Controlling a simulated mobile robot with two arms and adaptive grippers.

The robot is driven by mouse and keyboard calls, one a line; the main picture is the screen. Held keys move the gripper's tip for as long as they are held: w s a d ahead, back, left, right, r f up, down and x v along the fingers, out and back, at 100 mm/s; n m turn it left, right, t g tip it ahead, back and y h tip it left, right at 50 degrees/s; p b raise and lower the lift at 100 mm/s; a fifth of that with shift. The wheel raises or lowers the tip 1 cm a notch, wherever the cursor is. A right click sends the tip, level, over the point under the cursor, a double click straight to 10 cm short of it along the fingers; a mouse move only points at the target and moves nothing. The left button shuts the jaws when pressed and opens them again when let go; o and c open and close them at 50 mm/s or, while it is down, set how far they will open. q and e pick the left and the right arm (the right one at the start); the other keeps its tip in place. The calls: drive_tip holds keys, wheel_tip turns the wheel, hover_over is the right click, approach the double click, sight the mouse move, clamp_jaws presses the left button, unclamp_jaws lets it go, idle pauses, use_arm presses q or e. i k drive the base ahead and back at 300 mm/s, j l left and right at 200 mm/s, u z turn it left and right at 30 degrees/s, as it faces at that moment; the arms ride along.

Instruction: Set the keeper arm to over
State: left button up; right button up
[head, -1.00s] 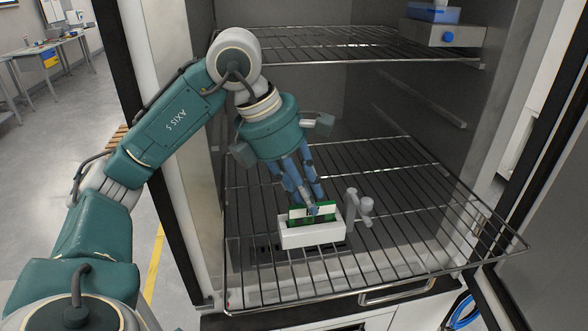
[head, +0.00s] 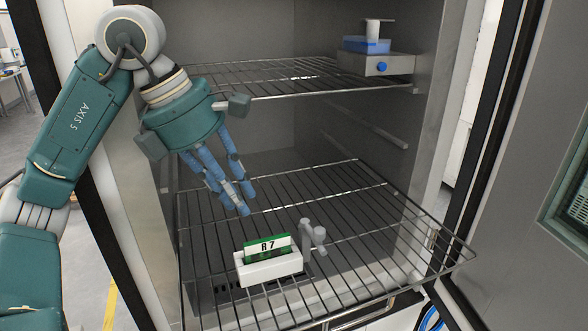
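A white holder (head: 270,269) stands on the lower wire shelf. A green board (head: 283,243) with a white label reading "R 7" sits upright in its slot. The grey keeper arm (head: 319,236) is on a post at the holder's right end. Its knobbed end points to the right, away from the board, so it is not over it. My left gripper (head: 235,197) is above and left of the holder, with blue fingers pointing down and to the right. The fingers are apart and empty, clear of the board and keeper arm. My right gripper is not in view.
The lower wire shelf (head: 380,255) is pulled forward in the open chamber and has free room around the holder. An upper wire shelf (head: 290,80) carries a grey box (head: 362,64) with a blue knob and a blue container. The open door is at right.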

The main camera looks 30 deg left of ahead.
sight(317, 234)
drive_tip(key=k, duration=1.5)
